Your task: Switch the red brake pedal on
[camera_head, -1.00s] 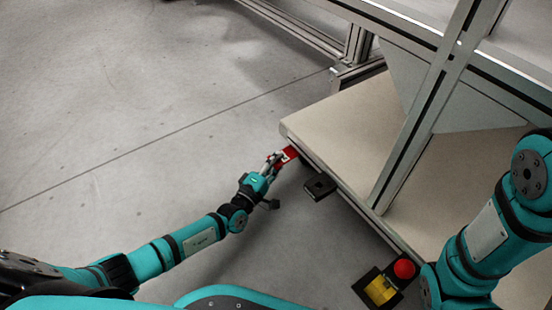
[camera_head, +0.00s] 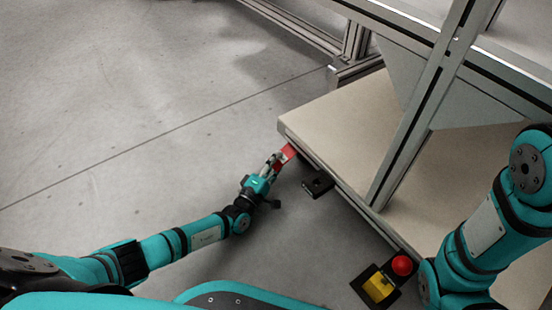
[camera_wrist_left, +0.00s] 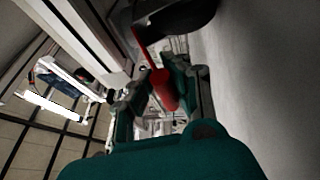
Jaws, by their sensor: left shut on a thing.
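The red brake pedal (camera_head: 285,155) sticks out from under the near left corner of the low beige board. In the left wrist view it is a red bar (camera_wrist_left: 163,90) with a thin red arm running up to a dark part. My left gripper (camera_head: 272,165) is at the pedal, shut on it; in the wrist view its fingers (camera_wrist_left: 160,95) lie on either side of the red bar. The gripper hides part of the pedal in the head view. My right arm shows at the right edge, but its gripper is out of view.
A black bracket (camera_head: 318,184) juts from the board's edge just right of the pedal. A red button (camera_head: 402,265) and a yellow-and-black box (camera_head: 378,287) sit further along that edge. The beige board (camera_head: 345,125) carries metal posts. Open grey floor lies to the left.

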